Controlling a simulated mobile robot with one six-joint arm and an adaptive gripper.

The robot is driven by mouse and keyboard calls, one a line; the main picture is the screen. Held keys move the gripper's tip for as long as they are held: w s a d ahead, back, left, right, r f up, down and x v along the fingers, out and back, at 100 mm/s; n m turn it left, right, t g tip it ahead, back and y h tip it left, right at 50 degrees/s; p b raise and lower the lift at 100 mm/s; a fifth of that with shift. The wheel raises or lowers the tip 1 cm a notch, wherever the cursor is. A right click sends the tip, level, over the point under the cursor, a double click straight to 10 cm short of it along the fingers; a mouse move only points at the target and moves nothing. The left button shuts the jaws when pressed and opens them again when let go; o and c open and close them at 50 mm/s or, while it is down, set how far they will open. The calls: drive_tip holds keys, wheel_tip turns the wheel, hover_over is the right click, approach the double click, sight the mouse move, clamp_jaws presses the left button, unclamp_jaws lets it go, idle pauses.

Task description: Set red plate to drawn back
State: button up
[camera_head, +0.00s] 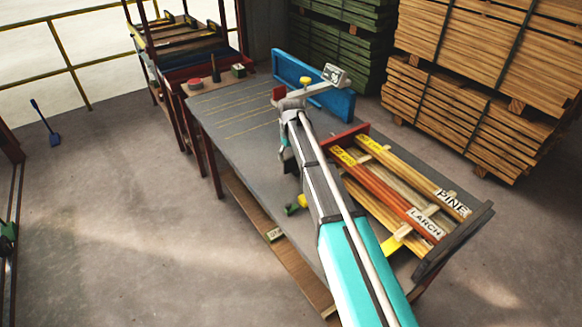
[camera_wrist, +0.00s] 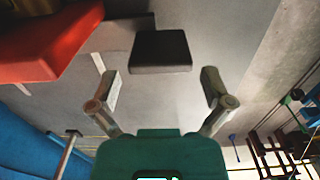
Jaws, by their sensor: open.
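In the head view my arm mostly hides the gripper.
A blue fence (camera_head: 315,85) stands along the bench's far edge. Boards labelled PINE (camera_head: 452,203) and LARCH (camera_head: 426,223) lie at the right. A red button (camera_head: 195,84) sits at the far left end. The grey bench top (camera_head: 228,110) left of my arm is largely clear.

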drive_tip(key=shift+f+b, duration=1.5)
drive_tip(key=shift+f, duration=0.3)
drive_tip(key=c, duration=1.1)
drive_tip(key=shift+o, duration=0.2)
drive_tip(key=w+a, duration=0.2)
drive_tip(key=w, duration=0.1)
drive_tip(key=w+a, duration=0.2)
drive_tip(key=w, duration=0.1)
drive_tip(key=w+a, duration=0.2)
drive_tip(key=w, duration=0.1)
drive_tip(key=o, duration=1.1)
drive_tip(key=shift+a, duration=0.1)
drive_tip(key=shift+c, duration=0.2)
drive_tip(key=shift+s, duration=0.15)
